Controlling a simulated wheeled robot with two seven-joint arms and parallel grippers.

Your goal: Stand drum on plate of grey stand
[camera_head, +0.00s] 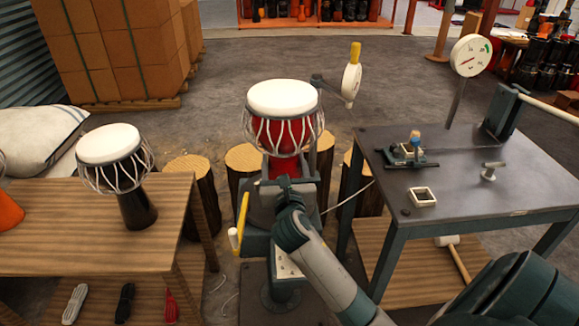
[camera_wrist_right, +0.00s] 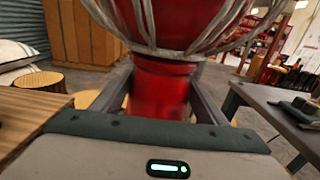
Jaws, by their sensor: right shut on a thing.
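The red drum (camera_head: 284,138), with a white head and pale cords, is upright in the middle of the head view. My right gripper (camera_head: 284,181) is shut on its narrow red stem. In the right wrist view the drum's stem (camera_wrist_right: 160,88) sits between the two fingers, with the corded bowl above. The grey stand (camera_head: 257,243), with a yellow handle at its left, is below and around the gripper. My gripper and wrist hide the drum's foot and much of the stand's plate, so I cannot tell whether they touch. My left gripper is out of view.
A wooden table (camera_head: 60,215) at the left bears a black drum (camera_head: 118,165). A dark workbench (camera_head: 465,185) with small tools and a dial gauge (camera_head: 470,56) is at the right. Log stumps (camera_head: 243,160) surround the stand.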

